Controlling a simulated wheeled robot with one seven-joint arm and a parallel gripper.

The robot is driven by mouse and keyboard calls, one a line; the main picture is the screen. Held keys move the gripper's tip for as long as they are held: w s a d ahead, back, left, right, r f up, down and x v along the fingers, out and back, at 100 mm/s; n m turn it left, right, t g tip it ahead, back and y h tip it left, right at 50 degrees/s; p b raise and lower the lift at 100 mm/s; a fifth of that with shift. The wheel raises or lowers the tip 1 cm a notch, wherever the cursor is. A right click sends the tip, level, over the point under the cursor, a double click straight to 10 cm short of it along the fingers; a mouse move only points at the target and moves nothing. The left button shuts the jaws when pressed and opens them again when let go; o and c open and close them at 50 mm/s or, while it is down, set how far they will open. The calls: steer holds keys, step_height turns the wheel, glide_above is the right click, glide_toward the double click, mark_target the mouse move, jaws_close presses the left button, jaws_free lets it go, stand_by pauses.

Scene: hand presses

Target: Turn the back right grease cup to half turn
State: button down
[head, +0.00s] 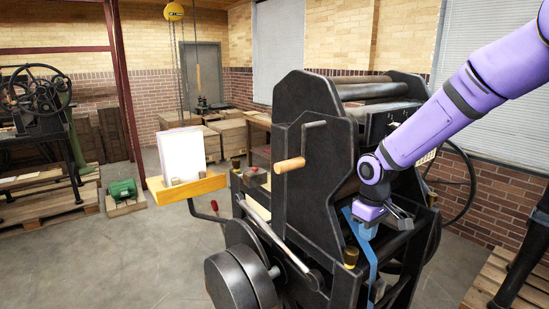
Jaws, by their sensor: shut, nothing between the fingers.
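The black hand press (318,185) stands in the middle of the head view. Small brass-coloured grease cups sit on its frame: one near the front right (350,257), one at the far left (236,163), and a small one at the right edge (432,198). I cannot tell for sure which is the back right one, nor read any cup's turn position.
A crank with a wooden handle (289,165) sticks out from the press's near side. A yellow tray (186,187) with white paper extends to the left. A heavy round wheel (238,280) is at the front. Open floor lies left of the press.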

steer(key=shift+f, duration=3.15)
steer(key=shift+s+f, duration=0.3)
steer(key=shift+s+a, duration=0.35)
steer(key=shift+a, duration=0.4)
steer(key=shift+s+d, duration=0.15)
steer(key=shift+s, duration=0.1)
step_height(320, 180, up, 6)
steer(key=shift+w+d, duration=0.25)
